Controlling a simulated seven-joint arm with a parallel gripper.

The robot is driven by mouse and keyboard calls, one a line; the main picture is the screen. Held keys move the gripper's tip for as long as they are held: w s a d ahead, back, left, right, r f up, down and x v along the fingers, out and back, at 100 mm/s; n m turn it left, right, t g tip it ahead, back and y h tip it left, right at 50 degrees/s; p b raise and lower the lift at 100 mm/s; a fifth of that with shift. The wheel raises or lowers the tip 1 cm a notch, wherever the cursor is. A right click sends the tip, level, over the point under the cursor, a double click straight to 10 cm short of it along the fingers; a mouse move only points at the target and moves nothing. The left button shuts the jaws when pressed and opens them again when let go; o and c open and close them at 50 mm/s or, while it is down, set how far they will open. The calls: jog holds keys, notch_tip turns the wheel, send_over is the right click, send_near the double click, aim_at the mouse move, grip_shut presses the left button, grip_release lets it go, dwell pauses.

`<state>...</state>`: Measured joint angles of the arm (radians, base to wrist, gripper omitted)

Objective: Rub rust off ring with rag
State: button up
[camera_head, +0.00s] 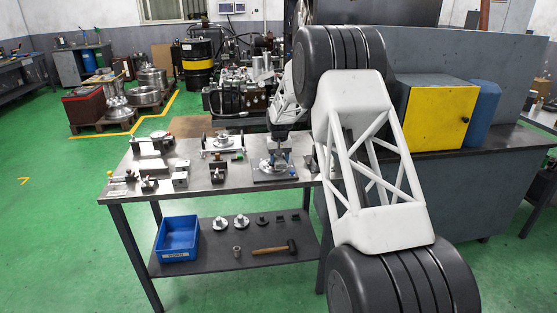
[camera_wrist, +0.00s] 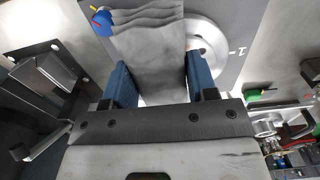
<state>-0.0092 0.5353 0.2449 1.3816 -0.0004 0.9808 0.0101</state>
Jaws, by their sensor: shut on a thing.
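My gripper (camera_wrist: 157,82) has its two blue fingers shut on a grey, wavy-edged rag (camera_wrist: 152,45). The rag fills the space between the fingers and reaches out past their tips. A pale metal ring (camera_wrist: 211,44) on a dark plate (camera_wrist: 232,22) shows partly behind the rag, which covers its left side. I cannot tell whether the rag touches the ring, and no rust can be made out. In the head view my gripper (camera_head: 284,156) is low over the plate (camera_head: 289,178) near the right end of the steel table.
A small blue, red and yellow part (camera_wrist: 101,20) sits by the plate's edge. Other metal fixtures stand left on the table (camera_head: 228,187). The shelf below holds a blue bin (camera_head: 177,238), a hammer (camera_head: 275,248) and several small parts. A yellow cabinet (camera_head: 437,116) stands at right.

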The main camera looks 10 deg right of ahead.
aim_at(279, 158)
jog(key=shift+r, duration=3)
jog(key=shift+r, duration=0.2)
jog(key=shift+r, duration=1.3)
jog(key=shift+s+a+f, duration=0.2)
jog(key=shift+s+a, duration=0.15)
jog(key=shift+a, duration=0.1)
jog(key=s+a+f, duration=0.4)
jog(key=s+a, duration=0.2)
jog(key=s, duration=0.2)
jog(key=s+a+f, duration=0.4)
jog(key=s+a, duration=0.3)
jog(key=s, duration=0.1)
jog(key=shift+f, duration=0.1)
